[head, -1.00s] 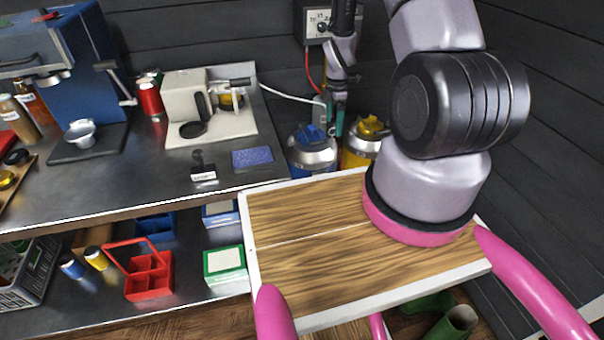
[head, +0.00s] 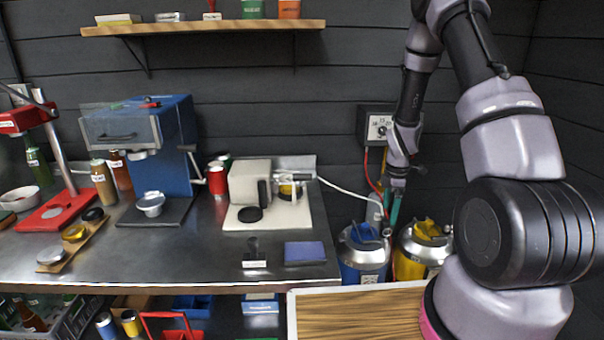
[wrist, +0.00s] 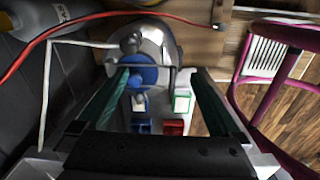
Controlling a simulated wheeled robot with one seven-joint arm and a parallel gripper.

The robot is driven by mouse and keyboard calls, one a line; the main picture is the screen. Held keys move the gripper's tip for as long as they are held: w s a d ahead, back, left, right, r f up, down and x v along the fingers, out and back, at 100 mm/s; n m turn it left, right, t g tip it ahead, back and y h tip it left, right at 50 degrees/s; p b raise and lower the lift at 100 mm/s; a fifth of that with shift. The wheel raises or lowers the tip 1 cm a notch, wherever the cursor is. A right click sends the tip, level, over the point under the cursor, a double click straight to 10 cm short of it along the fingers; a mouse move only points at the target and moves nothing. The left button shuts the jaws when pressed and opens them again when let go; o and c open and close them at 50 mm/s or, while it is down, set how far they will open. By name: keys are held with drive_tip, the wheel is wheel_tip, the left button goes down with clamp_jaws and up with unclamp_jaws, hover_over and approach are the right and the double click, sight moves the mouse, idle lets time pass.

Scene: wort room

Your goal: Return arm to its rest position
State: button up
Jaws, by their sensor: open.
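My arm rises from the wooden deck at the right of the head view, folds over at the top and hangs down near the back wall. My gripper (head: 393,205) points down there, just above and between two kegs, with its teal fingers apart. In the wrist view my gripper (wrist: 155,100) shows two green fingers spread wide with nothing held between them. The keg with the blue top (head: 364,250) lies below and left of it; its metal dome and blue cap (wrist: 143,75) also show between the fingers in the wrist view.
A keg with a yellow top (head: 424,245) stands right of the blue one. A wall box with a dial (head: 378,128) is behind my arm, with a red cable and a white hose (head: 345,187) close by. The steel bench (head: 200,245) holds several machines. A shelf (head: 200,27) hangs above.

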drive_tip(key=s+a+r+m+t, duration=0.25)
drive_tip(key=r+m, duration=0.25)
drive_tip(key=r, duration=0.9)
drive_tip(key=s+a+r+m+t, duration=0.1)
drive_tip(key=s+a+r+m, duration=0.3)
drive_tip(key=r, duration=1.1)
drive_tip(key=s+a+r+m+t+y, duration=0.1)
drive_tip(key=s+r+m, duration=0.5)
drive_tip(key=s, duration=0.2)
drive_tip(key=s+r+m+t+y, duration=0.1)
drive_tip(key=s+r+m+t, duration=0.1)
drive_tip(key=s+r+m, duration=0.4)
drive_tip(key=s+r, duration=0.1)
drive_tip(key=s, duration=0.2)
drive_tip(key=shift+s+a+r, duration=0.15)
drive_tip(key=shift+s+a, duration=0.15)
drive_tip(key=shift+a, duration=0.05)
drive_tip(key=shift+t, duration=0.25)
